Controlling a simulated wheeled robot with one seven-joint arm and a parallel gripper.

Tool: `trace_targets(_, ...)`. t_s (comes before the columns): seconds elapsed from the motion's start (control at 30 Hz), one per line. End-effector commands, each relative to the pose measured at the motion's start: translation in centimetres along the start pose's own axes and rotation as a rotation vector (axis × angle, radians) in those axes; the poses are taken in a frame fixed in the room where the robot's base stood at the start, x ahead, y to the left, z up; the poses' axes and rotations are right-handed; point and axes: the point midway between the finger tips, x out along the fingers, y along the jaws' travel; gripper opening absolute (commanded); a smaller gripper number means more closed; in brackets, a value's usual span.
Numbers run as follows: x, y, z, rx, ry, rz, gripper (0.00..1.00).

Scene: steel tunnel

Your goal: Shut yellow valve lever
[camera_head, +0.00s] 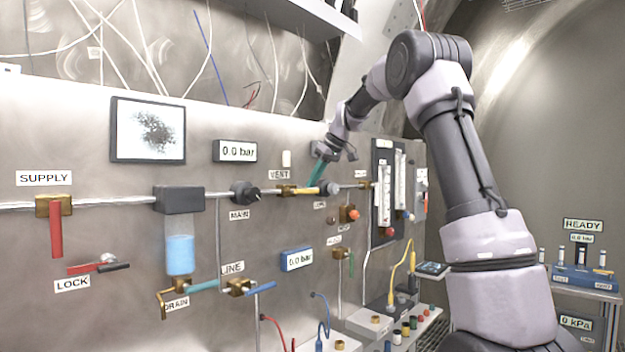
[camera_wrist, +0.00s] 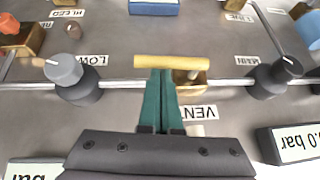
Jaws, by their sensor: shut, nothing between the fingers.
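The yellow valve lever (camera_head: 305,190) sits on a brass valve on the wall pipe below the VENT label (camera_head: 279,174). It lies roughly along the pipe. In the wrist view the lever (camera_wrist: 172,62) runs crosswise, with its brass valve body (camera_wrist: 190,82) partly behind it. My gripper (camera_head: 312,184) has green fingers, shut and empty. In the wrist view the fingertips (camera_wrist: 160,72) meet the lever's lower edge near its middle; I cannot tell whether they touch it. The VENT label (camera_wrist: 198,112) is partly hidden by the fingers.
A black MAIN knob (camera_head: 245,193) is left of the lever and a grey LOW knob (camera_wrist: 65,70) is on its other side. A 0.0 bar display (camera_head: 235,151) hangs above. The red SUPPLY lever (camera_head: 56,229) and blue LINE lever (camera_head: 264,287) are farther off.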

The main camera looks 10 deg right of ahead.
Motion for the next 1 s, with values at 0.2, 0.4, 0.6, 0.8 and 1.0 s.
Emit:
trace_targets(0.2,0.5,0.6,0.4,0.059,-0.001,-0.083,0.0)
trace_targets(0.4,1.4,1.2,1.0,0.156,-0.001,-0.227,0.0)
trace_targets(0.6,2.4,1.6,1.6,0.261,-0.001,-0.386,0.0)
trace_targets(0.8,3.4,1.7,2.4,0.366,-0.001,-0.544,0.0)
trace_targets(1.0,4.5,1.6,3.0,0.473,-0.001,-0.703,0.0)
